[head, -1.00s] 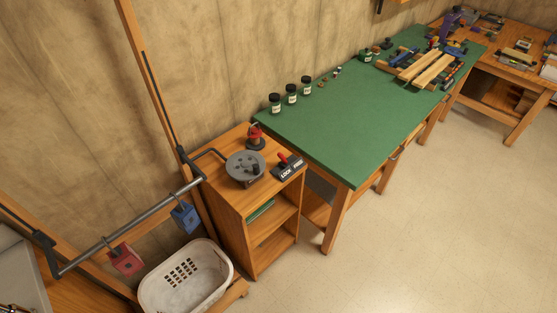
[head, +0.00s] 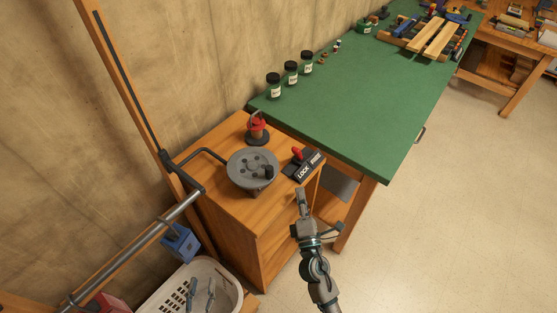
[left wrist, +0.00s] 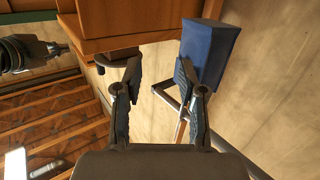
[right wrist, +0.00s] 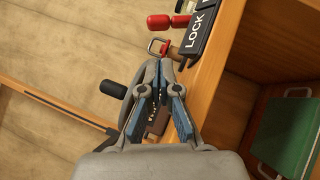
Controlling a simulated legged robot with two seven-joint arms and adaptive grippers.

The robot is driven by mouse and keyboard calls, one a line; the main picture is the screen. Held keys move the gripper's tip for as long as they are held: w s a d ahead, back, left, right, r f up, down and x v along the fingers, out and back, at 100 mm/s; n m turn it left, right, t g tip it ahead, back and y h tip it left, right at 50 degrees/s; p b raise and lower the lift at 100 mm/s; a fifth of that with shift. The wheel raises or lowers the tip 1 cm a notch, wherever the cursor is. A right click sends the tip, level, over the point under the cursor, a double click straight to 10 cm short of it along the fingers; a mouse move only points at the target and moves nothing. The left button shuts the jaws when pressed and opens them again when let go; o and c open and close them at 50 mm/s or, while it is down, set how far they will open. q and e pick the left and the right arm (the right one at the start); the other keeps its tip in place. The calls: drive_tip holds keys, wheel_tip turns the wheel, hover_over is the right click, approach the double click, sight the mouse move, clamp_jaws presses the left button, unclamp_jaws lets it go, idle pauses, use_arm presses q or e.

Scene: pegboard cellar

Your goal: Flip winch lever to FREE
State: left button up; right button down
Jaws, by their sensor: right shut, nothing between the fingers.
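The winch lever (head: 298,154) has a red grip and stands on a dark plate (head: 302,170) marked LOCK at the left and FREE at the right. The red grip leans left, to the LOCK side. In the right wrist view the LOCK plate (right wrist: 201,32) is at the top, beyond the fingertips. My right gripper (head: 301,193) is shut and empty, in front of the plate and apart from it.
A grey round winch drum (head: 251,171) with a black knob is left of the plate. A red item (head: 257,130) stands behind it. A blue box (head: 181,243) hangs from a bar near my left gripper. The white basket (head: 233,296) is below. The green bench (head: 350,110) lies right.

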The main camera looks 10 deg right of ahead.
sight(293, 152)
use_arm(q)
drive_tip(key=shift+s+r, duration=0.1)
drive_tip(key=shift+r, duration=0.2)
use_arm(e)
drive_tip(key=shift+a+r, duration=0.15)
drive_tip(key=shift+r, duration=0.2)
drive_tip(key=p+x, duration=0.1)
drive_tip(key=x, duration=0.8)
use_arm(q)
drive_tip(key=shift+s+a+f+g+y, duration=0.2)
drive_tip(key=shift+f+g, duration=0.2)
drive_tip(key=shift+f, duration=0.25)
drive_tip(key=shift+s+a+f+g+y, duration=0.15)
drive_tip(key=shift+f+g, duration=0.25)
drive_tip(key=shift+f, duration=0.2)
use_arm(e)
drive_tip(key=shift+w, duration=0.45)
drive_tip(key=shift+r, duration=0.1)
